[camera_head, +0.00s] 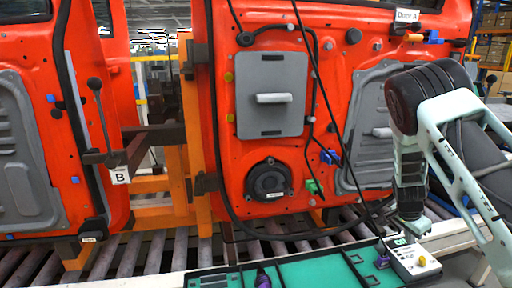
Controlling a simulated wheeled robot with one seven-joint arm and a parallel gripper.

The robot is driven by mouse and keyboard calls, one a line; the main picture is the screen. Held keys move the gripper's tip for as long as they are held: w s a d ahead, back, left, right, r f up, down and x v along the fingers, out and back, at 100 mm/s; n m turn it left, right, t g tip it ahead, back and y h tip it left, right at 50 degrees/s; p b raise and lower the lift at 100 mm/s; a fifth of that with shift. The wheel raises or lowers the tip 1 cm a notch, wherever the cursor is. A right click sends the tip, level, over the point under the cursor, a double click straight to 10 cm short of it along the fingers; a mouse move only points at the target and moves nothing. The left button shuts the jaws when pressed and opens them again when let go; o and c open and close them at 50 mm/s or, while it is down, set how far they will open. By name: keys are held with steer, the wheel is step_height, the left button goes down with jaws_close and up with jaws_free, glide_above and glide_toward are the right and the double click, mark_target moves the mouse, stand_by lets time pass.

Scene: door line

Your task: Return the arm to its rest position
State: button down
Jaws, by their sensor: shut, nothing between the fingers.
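My arm is at the right of the head view, bent over, with a black rounded joint at the top and pale green links. My gripper (412,226) points down at its lower end. I cannot tell whether the fingertips touch the box.
An orange door (228,168) labelled "Door A", with a grey panel (271,95) and a black speaker (269,180), hangs behind. Another orange door (108,190) is left. A green tray (222,278) with purple connectors lies in front. Thin black cables hang across. Rollers run below.

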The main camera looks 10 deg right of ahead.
steer(key=s+a+r+n+y, duration=0.2)
steer(key=s+a+r+n, duration=0.15)
steer(key=a, duration=0.75)
steer(key=s+a+r+n+y, duration=0.1)
steer(key=s+a+r+n, duration=0.3)
steer(key=a, duration=0.7)
steer(key=s+a+r+n+y, duration=0.2)
steer(key=a+r+n, duration=0.25)
steer(key=a, duration=0.65)
steer(key=s+a+r+n, duration=0.2)
steer(key=s+a+n, duration=0.1)
steer(key=s, duration=0.4)
steer(key=s+a+r+n, duration=0.2)
steer(key=s+r+n, duration=0.1)
steer(key=s+n, duration=0.2)
steer(key=s+a+r+n, duration=0.2)
steer(key=s+a+n, duration=0.1)
steer(key=s, duration=0.6)
steer(key=shift+s+a+r+n+g, duration=0.2)
steer(key=shift+a+r+n+g, duration=0.15)
steer(key=shift+n, duration=0.15)
